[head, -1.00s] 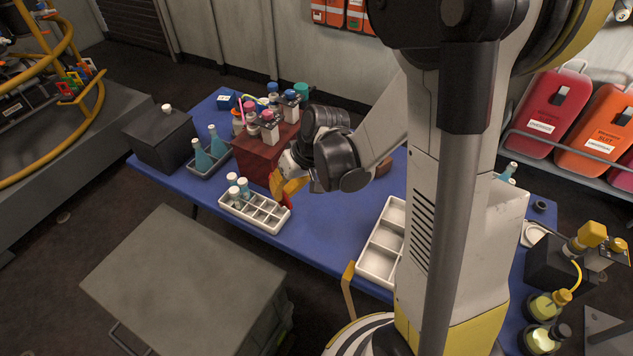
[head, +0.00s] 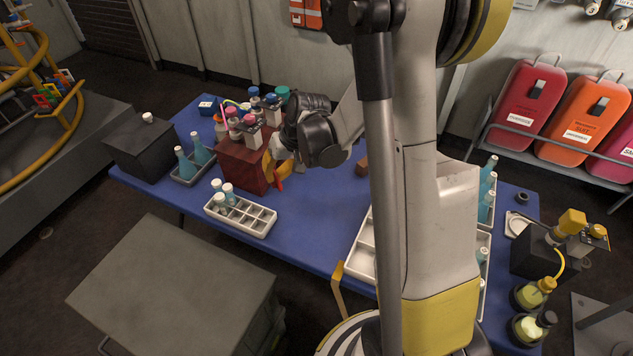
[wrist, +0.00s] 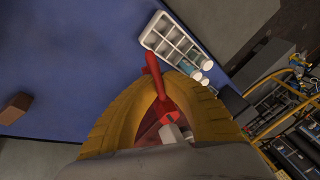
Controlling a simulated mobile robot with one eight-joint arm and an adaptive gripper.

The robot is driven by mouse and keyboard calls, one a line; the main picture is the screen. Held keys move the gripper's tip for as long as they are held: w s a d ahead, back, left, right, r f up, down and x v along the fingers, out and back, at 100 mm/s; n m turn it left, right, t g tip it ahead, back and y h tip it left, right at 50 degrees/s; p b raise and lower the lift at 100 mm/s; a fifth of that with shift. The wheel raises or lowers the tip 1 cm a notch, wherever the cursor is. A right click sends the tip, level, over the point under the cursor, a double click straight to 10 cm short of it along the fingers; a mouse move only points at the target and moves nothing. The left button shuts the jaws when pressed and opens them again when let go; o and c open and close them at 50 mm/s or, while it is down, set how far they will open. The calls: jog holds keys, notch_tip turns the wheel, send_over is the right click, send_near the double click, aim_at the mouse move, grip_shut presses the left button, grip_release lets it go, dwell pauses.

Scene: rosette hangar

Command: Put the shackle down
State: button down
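The shackle (wrist: 152,75) is a slim red piece in the wrist view. It sits between the yellow fingers of my gripper (wrist: 163,82), which close around it, and its upper end sticks out past the fingertips. In the head view my gripper (head: 272,171) is beside the right side of a dark red wooden box, above the blue table (head: 310,215). A bit of the red shackle (head: 279,183) shows below the fingers. I cannot tell whether it touches the table. The rest of the shackle is hidden by the fingers.
A white compartment rack (head: 240,226) with several bottles stands in front of the red box (head: 236,168). A larger white tray (head: 360,262) lies to the right, partly behind my arm. A brown block (head: 362,166) is at the back. Blue tabletop between rack and tray is clear.

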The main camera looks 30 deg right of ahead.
jog(key=w+d+f+m+h, duration=0.1)
jog(key=w+d+f+m, duration=0.2)
jog(key=d, duration=0.9)
jog(key=w+d+f+m+t+h, duration=0.15)
jog(key=w+d+m, duration=0.25)
jog(key=d, duration=0.7)
jog(key=w+d+f+m+g+h, duration=0.1)
jog(key=w+d+m, duration=0.25)
jog(key=d, duration=0.85)
jog(key=shift+n+t, duration=0.25)
jog(key=w+a+f+b, duration=0.1)
jog(key=a+f, duration=0.1)
jog(key=a, duration=0.1)
jog(key=w+a+f+b, duration=0.1)
jog(key=w+a+f, duration=0.1)
jog(key=a, duration=0.1)
jog(key=w+a+f+b, duration=0.1)
jog(key=w+a+f, duration=0.1)
jog(key=a, duration=0.2)
jog(key=shift+f+b, duration=1.3)
jog(key=shift+f, duration=1.05)
jog(key=shift+f, duration=0.1)
jog(key=shift+f+b, duration=0.3)
jog(key=shift+b, duration=0.05)
jog(key=c, duration=1.6)
grip_release()
jog(key=shift+r, duration=0.1)
